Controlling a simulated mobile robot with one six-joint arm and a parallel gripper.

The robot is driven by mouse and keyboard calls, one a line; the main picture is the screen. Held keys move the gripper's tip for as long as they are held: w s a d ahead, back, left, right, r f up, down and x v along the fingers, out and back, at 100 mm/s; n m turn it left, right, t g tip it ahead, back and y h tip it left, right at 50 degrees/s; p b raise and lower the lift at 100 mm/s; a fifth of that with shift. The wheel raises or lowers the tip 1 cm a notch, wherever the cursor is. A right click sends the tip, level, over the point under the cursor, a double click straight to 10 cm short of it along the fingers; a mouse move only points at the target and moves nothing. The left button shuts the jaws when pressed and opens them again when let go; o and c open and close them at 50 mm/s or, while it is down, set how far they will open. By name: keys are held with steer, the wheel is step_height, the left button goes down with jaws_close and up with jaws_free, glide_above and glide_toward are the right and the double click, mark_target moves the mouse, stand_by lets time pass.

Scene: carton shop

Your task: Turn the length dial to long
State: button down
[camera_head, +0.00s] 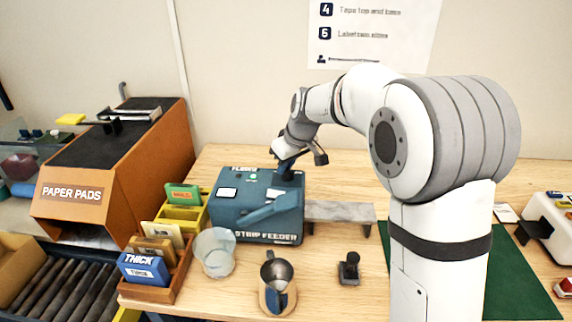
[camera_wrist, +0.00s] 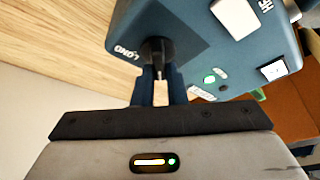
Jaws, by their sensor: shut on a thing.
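The teal strip feeder (camera_head: 232,213) stands on the wooden table in the head view, left of my arm. Its top also shows in the wrist view (camera_wrist: 200,50). The black length dial (camera_wrist: 157,47) is on a corner of that top, beside a white LONG label (camera_wrist: 127,52). My gripper (camera_wrist: 157,73) comes down on the dial, with its two blue fingers shut on it. In the head view my gripper (camera_head: 287,167) is at the feeder's back right corner and hides the dial. Which way the dial points cannot be made out.
A grey plate (camera_head: 340,211) extends right from the feeder. In front stand a clear cup (camera_head: 214,252), a metal jug (camera_head: 277,285) and a small black stand (camera_head: 349,270). Left are card boxes (camera_head: 146,269) and the orange paper-pads bin (camera_head: 130,165). A green mat (camera_head: 520,275) lies right.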

stand_by(0.4)
steer(key=m, duration=0.2)
steer(key=m+t+h, duration=0.1)
steer(key=m, duration=0.1)
steer(key=shift+m+h, duration=0.3)
steer(key=m+b, duration=0.1)
steer(key=m, duration=0.1)
steer(key=m+h+b, duration=0.1)
steer(key=m, duration=0.1)
steer(key=shift+w+d+f+m+h, duration=0.1)
steer(key=shift+d+m+h, duration=0.05)
steer(key=shift+m+h, duration=0.15)
steer(key=m+h+b, duration=0.1)
steer(key=m, duration=0.3)
steer(key=shift+d+m+h+b, duration=0.15)
steer(key=shift+m+h+b, duration=0.15)
steer(key=shift+h+b, duration=0.1)
steer(key=shift+d+m+g+h+b, duration=0.1)
steer(key=shift+m+g+h+b, duration=0.35)
steer(key=shift+m, duration=1.65)
steer(key=shift+h, duration=0.25)
steer(key=c, duration=1.5)
jaws_free()
steer(key=shift+o, duration=0.2)
